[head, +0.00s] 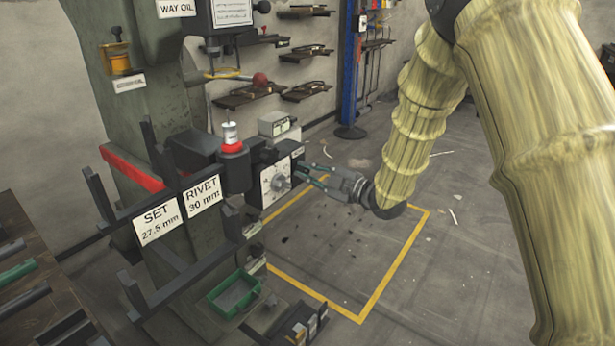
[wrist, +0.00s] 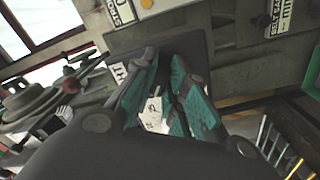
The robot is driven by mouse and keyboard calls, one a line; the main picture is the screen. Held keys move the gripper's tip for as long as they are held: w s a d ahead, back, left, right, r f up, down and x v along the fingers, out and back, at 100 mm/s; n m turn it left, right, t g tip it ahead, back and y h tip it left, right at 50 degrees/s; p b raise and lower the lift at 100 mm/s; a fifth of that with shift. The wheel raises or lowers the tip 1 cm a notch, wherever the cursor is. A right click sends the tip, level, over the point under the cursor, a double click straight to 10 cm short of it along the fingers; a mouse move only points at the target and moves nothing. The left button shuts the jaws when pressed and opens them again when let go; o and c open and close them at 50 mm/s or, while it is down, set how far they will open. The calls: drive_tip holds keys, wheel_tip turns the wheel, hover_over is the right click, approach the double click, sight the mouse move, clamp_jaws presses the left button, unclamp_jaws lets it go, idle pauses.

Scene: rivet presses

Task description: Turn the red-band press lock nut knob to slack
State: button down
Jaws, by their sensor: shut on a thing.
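The red-band press has a grey-green column with a red band (head: 132,168) across it in the head view. A white dial plate (head: 268,190) faces right on the press, with the grey lock nut knob (head: 281,182) at its middle. My gripper (head: 302,175) reaches in from the right with its teal-padded fingers at the knob. In the wrist view the fingers of my gripper (wrist: 166,98) are close together, shut on the knob, which they mostly hide. Part of the white plate (wrist: 153,115) shows between them. The dial's setting is too small to read.
A green tray (head: 234,293) sits low on the press. SET and RIVET signs (head: 203,196) hang at its front. A red-ball lever (head: 260,79) is above the dial. A workbench (head: 30,280) stands at left. The yellow-outlined floor (head: 345,250) is mostly clear.

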drive_tip(key=n+b, duration=0.1)
drive_tip(key=n, duration=0.1)
drive_tip(key=shift+d+n, duration=0.1)
drive_tip(key=shift+n, duration=0.2)
drive_tip(key=shift+n+b, duration=1)
drive_tip(key=shift+n, duration=0.5)
drive_tip(key=shift+w+r, duration=0.1)
drive_tip(key=c, duration=1.5)
unclamp_jaws()
drive_tip(key=shift+d, duration=0.1)
drive_tip(key=shift+o, duration=0.3)
drive_tip(key=v, duration=1.2)
